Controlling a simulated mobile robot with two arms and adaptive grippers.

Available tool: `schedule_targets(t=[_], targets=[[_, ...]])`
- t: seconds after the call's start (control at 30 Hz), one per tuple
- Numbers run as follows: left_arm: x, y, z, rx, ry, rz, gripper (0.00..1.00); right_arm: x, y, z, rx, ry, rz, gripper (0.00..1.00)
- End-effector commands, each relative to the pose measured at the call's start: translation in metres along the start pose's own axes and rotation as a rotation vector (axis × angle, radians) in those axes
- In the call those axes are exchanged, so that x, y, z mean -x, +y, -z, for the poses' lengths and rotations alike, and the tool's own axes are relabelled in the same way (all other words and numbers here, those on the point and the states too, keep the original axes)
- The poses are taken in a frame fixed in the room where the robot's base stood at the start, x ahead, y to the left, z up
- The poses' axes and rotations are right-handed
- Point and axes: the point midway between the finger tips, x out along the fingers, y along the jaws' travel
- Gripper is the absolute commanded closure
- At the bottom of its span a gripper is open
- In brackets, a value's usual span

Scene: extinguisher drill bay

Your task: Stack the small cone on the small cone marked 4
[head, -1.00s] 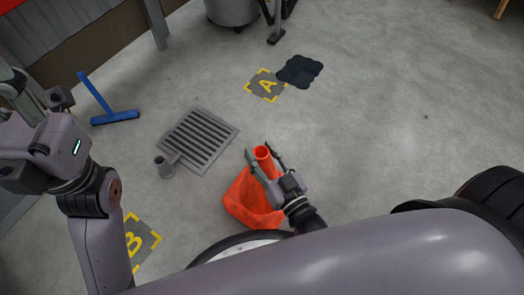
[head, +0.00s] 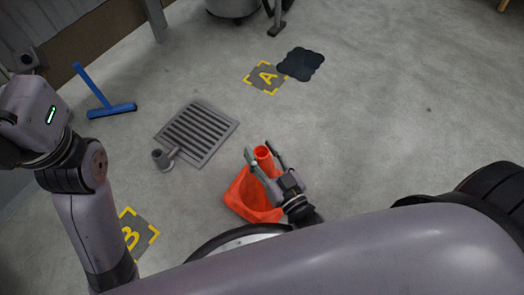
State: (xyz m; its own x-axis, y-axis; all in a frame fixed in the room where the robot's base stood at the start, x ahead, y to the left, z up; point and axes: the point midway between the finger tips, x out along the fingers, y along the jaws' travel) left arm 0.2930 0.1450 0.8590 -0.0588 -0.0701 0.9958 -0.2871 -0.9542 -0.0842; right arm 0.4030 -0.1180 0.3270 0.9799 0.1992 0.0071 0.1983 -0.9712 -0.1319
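One orange cone (head: 240,196) shows in the head view, low in the middle, leaning a little. No number shows on it. My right gripper (head: 264,158) has a finger on each side of the cone's narrow top and is shut on it. The hand and wrist hide part of its right side. I cannot tell how far its base is from the floor. No second cone is in view, and none marked 4. My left arm reaches up along the left edge; its gripper fingers are outside the picture.
A floor drain grate (head: 197,133) with a small grey post (head: 162,160) lies left of the cone. Marked squares A (head: 266,76) and B (head: 137,236), a dark mat (head: 301,64) and a blue squeegee (head: 111,110) are on the floor. The floor at right is clear.

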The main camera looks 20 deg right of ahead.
Motion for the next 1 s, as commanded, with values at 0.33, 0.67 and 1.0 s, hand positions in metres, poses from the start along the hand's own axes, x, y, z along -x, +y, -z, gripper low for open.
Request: schedule_targets(t=[0.33, 0.67, 1.0], targets=[[-0.001, 0.0, 0.002, 0.0, 0.007, -0.002, 0.59, 0.0, 0.0, -0.001, 0.0, -0.003, 0.0, 0.37], [0.003, 0.001, 0.0, -0.001, -0.006, -0.007, 0.59, 0.001, -0.001, 0.007, 0.0, -0.004, 0.0, 0.37], [0.002, 0.001, 0.0, 0.0, -0.003, -0.005, 0.59, 0.0, -0.009, 0.069, 0.0, 0.0, 0.001, 0.37]])
